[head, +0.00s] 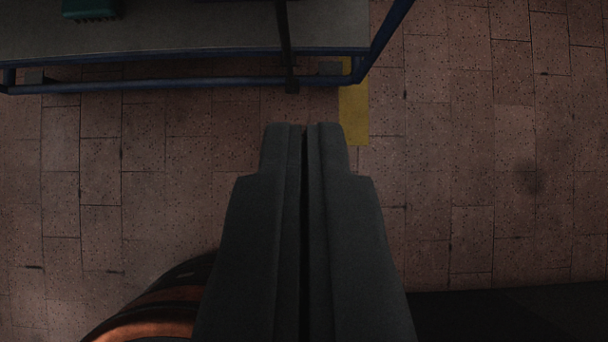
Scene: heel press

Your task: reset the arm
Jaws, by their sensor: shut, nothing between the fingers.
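My gripper (304,128) fills the lower middle of the head view and points toward the top of the picture. Its two dark grey fingers are closed together with only a thin dark seam between them. Nothing is held. The fingertips are over the tiled floor (480,150), below the edge of a workbench in the picture and apart from it.
A grey-topped workbench (190,28) with a blue frame (150,84) spans the top left. A green object (90,9) sits on it, cut off by the picture edge. A dark post stands at its front. A yellow floor strip (354,115) lies beside it. The right side is open floor.

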